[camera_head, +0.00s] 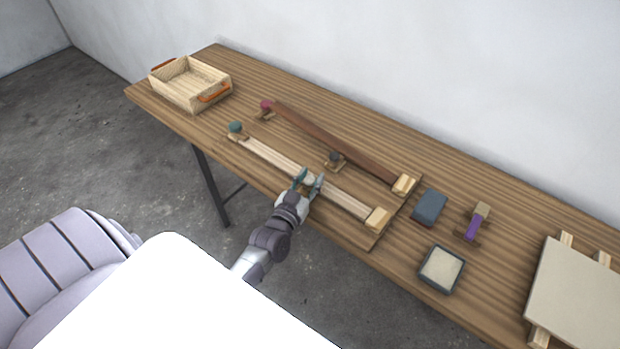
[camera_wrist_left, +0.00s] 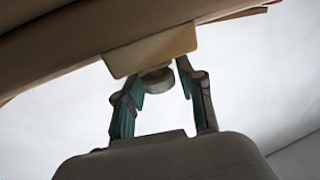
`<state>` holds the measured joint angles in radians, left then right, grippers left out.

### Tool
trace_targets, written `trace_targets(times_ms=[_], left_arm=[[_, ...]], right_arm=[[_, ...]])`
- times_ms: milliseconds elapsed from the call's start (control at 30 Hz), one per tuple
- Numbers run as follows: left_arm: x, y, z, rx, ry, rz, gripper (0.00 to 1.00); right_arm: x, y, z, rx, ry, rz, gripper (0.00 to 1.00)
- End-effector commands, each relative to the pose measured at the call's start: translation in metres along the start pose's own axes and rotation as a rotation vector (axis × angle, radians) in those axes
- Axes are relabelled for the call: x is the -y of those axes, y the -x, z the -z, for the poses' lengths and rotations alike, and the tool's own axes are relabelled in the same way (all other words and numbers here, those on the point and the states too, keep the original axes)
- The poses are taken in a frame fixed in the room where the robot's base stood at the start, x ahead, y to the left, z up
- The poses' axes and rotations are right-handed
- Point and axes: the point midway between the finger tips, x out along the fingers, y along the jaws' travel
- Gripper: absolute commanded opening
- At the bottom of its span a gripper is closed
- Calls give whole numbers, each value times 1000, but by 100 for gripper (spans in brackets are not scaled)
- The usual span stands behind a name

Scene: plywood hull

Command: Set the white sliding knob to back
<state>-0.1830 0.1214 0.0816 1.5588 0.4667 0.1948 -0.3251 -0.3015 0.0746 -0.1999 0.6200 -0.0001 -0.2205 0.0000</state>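A pale wooden rail (camera_head: 345,201) runs along the front of the table, with a light wood block (camera_head: 378,219) at its right end. My left gripper (camera_head: 310,181) is at the middle of this rail, its teal fingers open. In the left wrist view, a whitish round knob (camera_wrist_left: 157,79) lies between the open fingertips (camera_wrist_left: 161,76), beneath a cream plate (camera_wrist_left: 152,51). A gap shows between the knob and the right finger. In the head view the knob is largely hidden by the fingers. My right gripper is not in view.
A dark rail (camera_head: 330,142) lies behind, with a red knob (camera_head: 266,105). A teal knob (camera_head: 235,127) and a dark knob (camera_head: 335,157) are near the rails. A wooden crate (camera_head: 168,84) stands left; a blue block (camera_head: 430,206), a tray (camera_head: 424,279) and a purple-handled item (camera_head: 472,229) lie right.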

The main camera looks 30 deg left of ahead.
Motion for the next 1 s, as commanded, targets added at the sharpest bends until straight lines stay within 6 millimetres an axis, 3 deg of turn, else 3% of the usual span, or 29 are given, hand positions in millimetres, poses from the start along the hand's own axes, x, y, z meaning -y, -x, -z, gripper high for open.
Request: trace_targets(times_ms=[33, 200, 467, 733, 967, 1000], left_arm=[[0, 0, 0, 0, 0, 0, 25], [0, 0, 0, 0, 0, 0, 0], [0, 1, 0, 1, 0, 0, 0], [6, 30, 0, 4, 0, -1, 0], [6, 29, -1, 1, 1, 0, 0], [6, 29, -1, 1, 1, 0, 36]], right_arm=[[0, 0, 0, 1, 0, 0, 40], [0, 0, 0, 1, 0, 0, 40], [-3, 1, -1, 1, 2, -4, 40], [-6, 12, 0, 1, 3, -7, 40], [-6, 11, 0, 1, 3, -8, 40], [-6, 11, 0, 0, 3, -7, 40]])
